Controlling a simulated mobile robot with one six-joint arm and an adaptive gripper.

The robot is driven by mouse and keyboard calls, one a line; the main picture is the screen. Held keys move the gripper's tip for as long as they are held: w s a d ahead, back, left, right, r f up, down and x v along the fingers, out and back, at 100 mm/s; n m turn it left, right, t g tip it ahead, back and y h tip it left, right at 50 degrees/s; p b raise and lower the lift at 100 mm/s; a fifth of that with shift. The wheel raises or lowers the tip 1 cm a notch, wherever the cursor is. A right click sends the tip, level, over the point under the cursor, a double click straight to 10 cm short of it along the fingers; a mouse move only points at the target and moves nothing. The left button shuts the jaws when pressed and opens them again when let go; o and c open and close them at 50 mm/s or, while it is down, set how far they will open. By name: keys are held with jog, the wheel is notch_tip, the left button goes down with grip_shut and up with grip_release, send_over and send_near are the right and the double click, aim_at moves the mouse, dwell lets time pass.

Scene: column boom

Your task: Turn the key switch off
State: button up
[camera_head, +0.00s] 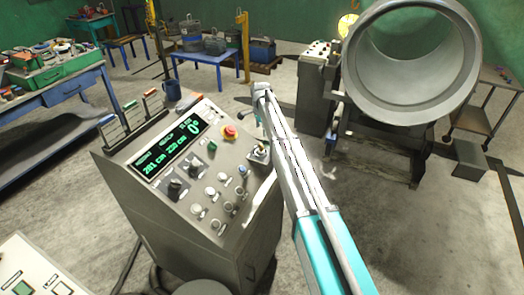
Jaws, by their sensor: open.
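The grey control console (262,232) stands left of centre with a sloped panel. The panel carries a lit green display (172,148), a red emergency button (230,132), two dark rotary knobs (174,188), several pale round buttons and a small joystick (259,151). I cannot tell which of the small controls is the key switch, or its position. My teal and white arm reaches up from the lower right, past the console's right side. A grey joint is at its far end. No gripper fingers can be made out there.
A large grey pipe (412,60) on a stand is at right. Blue workbenches (60,95) are at left and back. A white button panel (40,270) is at lower left.

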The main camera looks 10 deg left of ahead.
aim_at(261, 145)
jog(key=shift+f+b, duration=4.6)
jog(key=shift+f, duration=0.25)
